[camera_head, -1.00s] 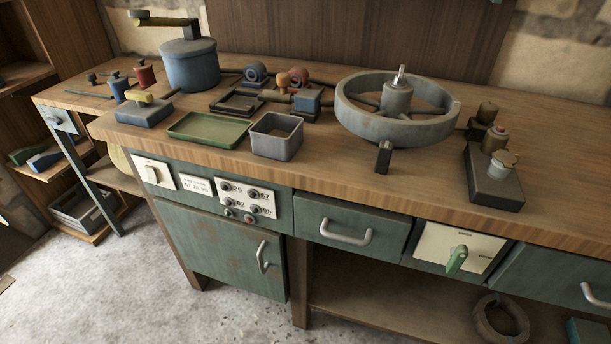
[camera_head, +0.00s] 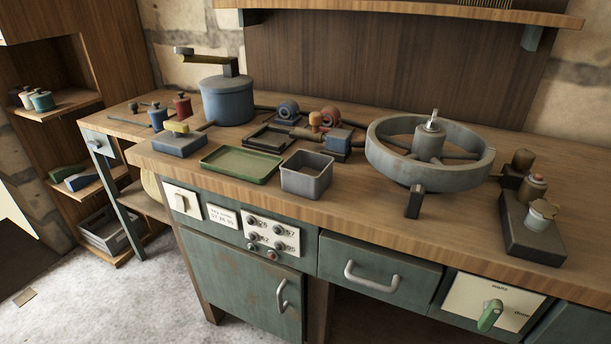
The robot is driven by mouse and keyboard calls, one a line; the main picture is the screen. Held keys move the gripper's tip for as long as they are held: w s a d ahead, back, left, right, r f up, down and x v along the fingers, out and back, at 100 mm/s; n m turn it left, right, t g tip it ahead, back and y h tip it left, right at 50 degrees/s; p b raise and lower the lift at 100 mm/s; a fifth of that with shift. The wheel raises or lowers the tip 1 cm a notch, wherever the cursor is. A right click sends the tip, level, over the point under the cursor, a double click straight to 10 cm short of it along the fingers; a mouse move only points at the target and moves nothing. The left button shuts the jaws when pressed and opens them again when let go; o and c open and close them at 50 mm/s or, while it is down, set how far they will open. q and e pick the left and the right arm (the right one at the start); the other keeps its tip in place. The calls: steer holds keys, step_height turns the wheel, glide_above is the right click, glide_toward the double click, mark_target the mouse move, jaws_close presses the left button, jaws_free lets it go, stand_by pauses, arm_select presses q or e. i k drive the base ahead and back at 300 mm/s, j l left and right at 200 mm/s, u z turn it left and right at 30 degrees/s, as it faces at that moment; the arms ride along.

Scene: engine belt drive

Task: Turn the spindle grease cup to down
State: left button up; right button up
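A dark block (camera_head: 533,243) at the right of the bench carries a small grey cup with a pale, lever-like cap (camera_head: 541,212); this may be the spindle grease cup, but no label on it is readable. Neither of my grippers is in view.
A blue drum with a crank (camera_head: 228,100), a green tray (camera_head: 240,165) and a grey bin (camera_head: 307,176) stand on the bench. A green-handled switch (camera_head: 490,315) is on the front panel, beside a drawer (camera_head: 378,270). Bare wood lies along the front edge.

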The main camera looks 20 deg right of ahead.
mark_target(523, 158)
steer(key=z, duration=1.9)
